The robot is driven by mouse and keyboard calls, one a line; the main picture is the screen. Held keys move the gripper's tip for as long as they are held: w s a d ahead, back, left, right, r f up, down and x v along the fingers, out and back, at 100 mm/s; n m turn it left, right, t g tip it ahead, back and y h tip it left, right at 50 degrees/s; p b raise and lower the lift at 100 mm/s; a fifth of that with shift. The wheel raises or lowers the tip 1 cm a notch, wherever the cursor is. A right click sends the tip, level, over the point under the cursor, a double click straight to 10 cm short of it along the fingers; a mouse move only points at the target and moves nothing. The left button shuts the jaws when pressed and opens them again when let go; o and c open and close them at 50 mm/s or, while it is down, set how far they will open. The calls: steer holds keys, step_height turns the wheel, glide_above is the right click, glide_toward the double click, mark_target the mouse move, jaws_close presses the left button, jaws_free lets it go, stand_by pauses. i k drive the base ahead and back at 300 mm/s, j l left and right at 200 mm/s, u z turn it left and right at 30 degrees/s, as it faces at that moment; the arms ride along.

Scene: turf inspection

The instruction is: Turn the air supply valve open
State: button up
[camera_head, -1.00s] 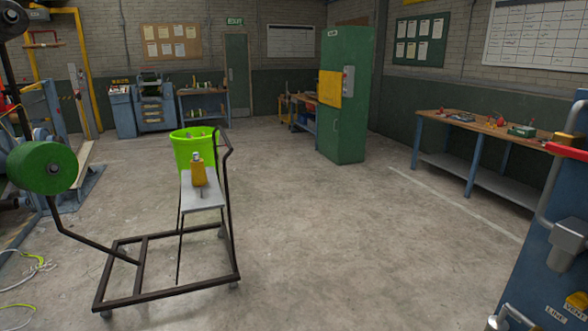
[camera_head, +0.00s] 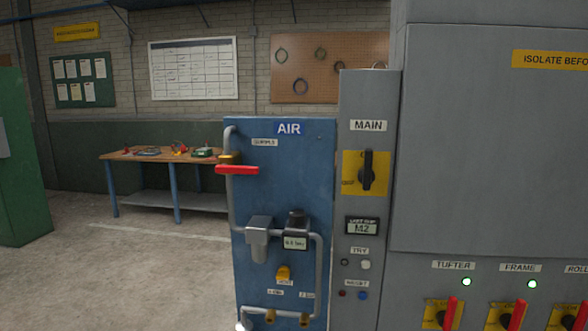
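The air supply valve (camera_head: 236,169) has a red lever handle over a yellow body. It sits on the grey pipe at the upper left of a blue panel (camera_head: 325,200) marked AIR. The red lever lies level, across the upright pipe. Below it the pipe runs to a grey regulator or filter unit (camera_head: 259,238), a dark unit with a small display (camera_head: 295,237), and a yellow valve marked VENT (camera_head: 283,273). My gripper is not in view.
To the right stands a grey cabinet with a MAIN rotary switch (camera_head: 367,172) and red-handled switches (camera_head: 451,313). A workbench (camera_head: 135,157) with tools and a green cabinet (camera_head: 20,160) stand behind at left. The floor (camera_head: 130,270) left of the panel is clear.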

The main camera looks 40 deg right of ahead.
mark_target(223, 168)
steer(key=z, duration=0.7)
